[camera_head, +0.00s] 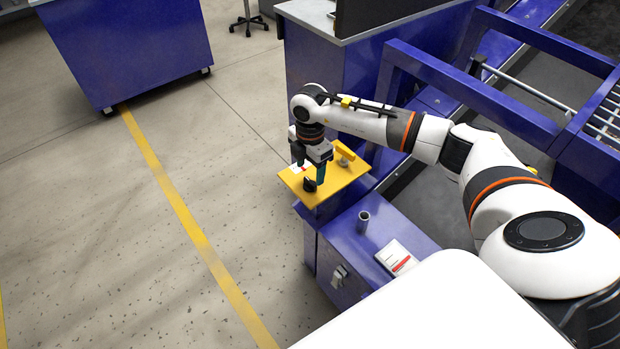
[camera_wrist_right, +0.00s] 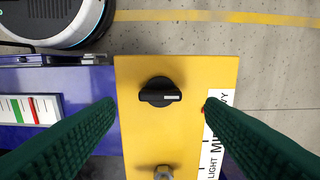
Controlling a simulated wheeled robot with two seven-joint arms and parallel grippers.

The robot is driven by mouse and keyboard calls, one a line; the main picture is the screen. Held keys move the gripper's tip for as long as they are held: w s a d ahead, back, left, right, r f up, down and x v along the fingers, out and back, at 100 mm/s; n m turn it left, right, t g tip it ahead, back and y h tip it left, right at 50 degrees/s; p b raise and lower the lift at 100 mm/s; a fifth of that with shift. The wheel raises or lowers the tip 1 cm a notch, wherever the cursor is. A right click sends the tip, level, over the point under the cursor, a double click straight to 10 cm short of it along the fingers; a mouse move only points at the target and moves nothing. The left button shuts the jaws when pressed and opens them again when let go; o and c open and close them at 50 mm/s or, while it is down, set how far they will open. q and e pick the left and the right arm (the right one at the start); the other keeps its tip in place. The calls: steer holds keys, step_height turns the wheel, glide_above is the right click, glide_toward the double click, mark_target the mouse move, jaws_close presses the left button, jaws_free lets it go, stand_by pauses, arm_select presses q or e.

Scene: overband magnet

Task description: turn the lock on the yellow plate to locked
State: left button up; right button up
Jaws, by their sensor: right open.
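The yellow plate (camera_head: 335,184) lies on top of a blue stand, and it also fills the middle of the right wrist view (camera_wrist_right: 140,130). A black turn knob (camera_wrist_right: 160,91) with a short white mark pointing right sits on the plate. It also shows in the head view (camera_head: 310,185). A grey fitting (camera_wrist_right: 163,173) is at the bottom edge of the wrist view. I cannot tell by a label which of them is the lock. My right gripper (camera_head: 309,172) is open above the plate. Its green fingers (camera_wrist_right: 158,108) stand on either side of the black knob, apart from it.
A white scale strip (camera_wrist_right: 213,140) reading LIGHT to HEAVY, with a red mark, lies along the plate's right side. A blue cabinet (camera_head: 345,255) with a grey tube (camera_head: 363,222) and a white card (camera_head: 397,257) stands nearer. Blue conveyor framing (camera_head: 470,95) is at right. Open floor is at left.

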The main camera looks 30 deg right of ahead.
mark_target(310, 181)
arm_select(q)
steer(key=shift+w+d+r, duration=0.1)
steer(key=shift+w+r, duration=0.6)
steer(key=shift+r, duration=0.1)
arm_select(e)
steer(key=shift+f, duration=2.3)
steer(key=c, duration=1)
